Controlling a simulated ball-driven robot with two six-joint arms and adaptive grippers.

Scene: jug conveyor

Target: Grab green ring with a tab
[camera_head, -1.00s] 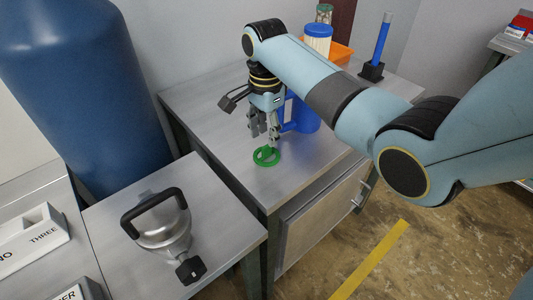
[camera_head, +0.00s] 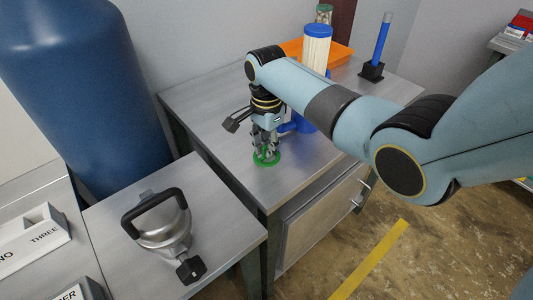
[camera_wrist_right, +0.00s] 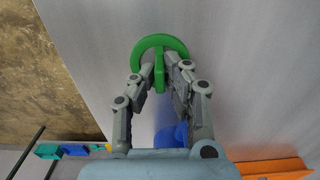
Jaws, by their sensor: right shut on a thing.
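The green ring with a tab (camera_head: 266,163) lies on the grey metal table (camera_head: 222,112) near its front edge. In the right wrist view the green ring (camera_wrist_right: 182,46) shows its round rim and the upright tab (camera_wrist_right: 159,72) across its middle. My right gripper (camera_head: 266,152) points down at the ring, and in the wrist view its fingertips (camera_wrist_right: 160,70) are shut on the tab from both sides. The fingers hide part of the ring in the head view. My left gripper is not in view.
A blue jug (camera_head: 301,122) stands right behind the gripper, with a white filter cartridge (camera_head: 316,48), an orange tray (camera_head: 341,55) and a blue rod on a black base (camera_head: 372,71) farther back. A silver lidded vessel (camera_head: 163,228) stands on the lower left table.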

